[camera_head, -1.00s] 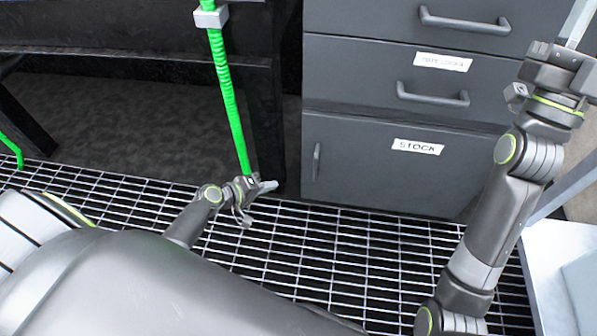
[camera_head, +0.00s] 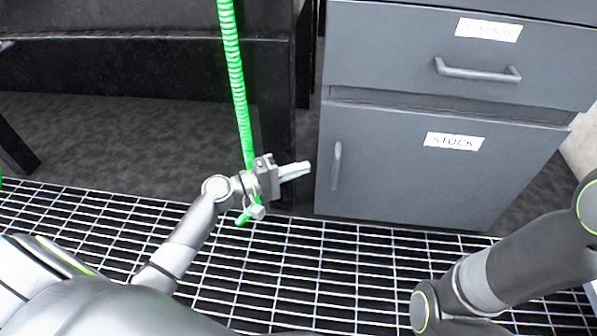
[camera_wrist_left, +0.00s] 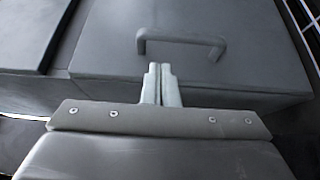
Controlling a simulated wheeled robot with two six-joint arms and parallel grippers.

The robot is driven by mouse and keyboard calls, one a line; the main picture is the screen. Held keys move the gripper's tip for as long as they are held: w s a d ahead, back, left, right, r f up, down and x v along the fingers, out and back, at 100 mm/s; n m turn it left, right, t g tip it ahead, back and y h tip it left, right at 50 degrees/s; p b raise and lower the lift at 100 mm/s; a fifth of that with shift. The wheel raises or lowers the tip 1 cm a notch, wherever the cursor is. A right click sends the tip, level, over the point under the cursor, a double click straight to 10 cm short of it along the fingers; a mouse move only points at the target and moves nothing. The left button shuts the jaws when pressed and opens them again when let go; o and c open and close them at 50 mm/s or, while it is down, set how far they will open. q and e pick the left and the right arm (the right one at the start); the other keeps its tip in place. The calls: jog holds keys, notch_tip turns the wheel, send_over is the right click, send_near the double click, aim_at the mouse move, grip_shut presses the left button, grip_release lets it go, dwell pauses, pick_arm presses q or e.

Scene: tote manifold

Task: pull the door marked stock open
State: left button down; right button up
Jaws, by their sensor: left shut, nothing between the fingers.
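The door marked STOCK (camera_head: 420,185) is the grey lower front of the cabinet in the head view, and it sits closed. Its label (camera_head: 454,141) is white. Its upright bar handle (camera_head: 336,165) is near the door's left edge. My left gripper (camera_head: 308,167) is shut and empty, its fingertips just left of the handle and apart from it in the head view. In the left wrist view the shut fingers (camera_wrist_left: 160,70) point at a bar handle (camera_wrist_left: 182,40) on a grey panel, a little short of it. My right gripper is out of view; only its arm shows at the right.
A drawer (camera_head: 460,60) with a horizontal handle (camera_head: 478,71) is above the door. A green coiled hose (camera_head: 236,80) hangs close behind my left wrist. A dark bench is at the left. The grating floor (camera_head: 330,260) before the door is clear.

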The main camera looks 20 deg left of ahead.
pick_arm(q)
jog(key=b+x, duration=0.1)
jog(key=x, duration=0.6)
jog(key=shift+d+b, duration=0.15)
jog(key=shift+b, duration=0.25)
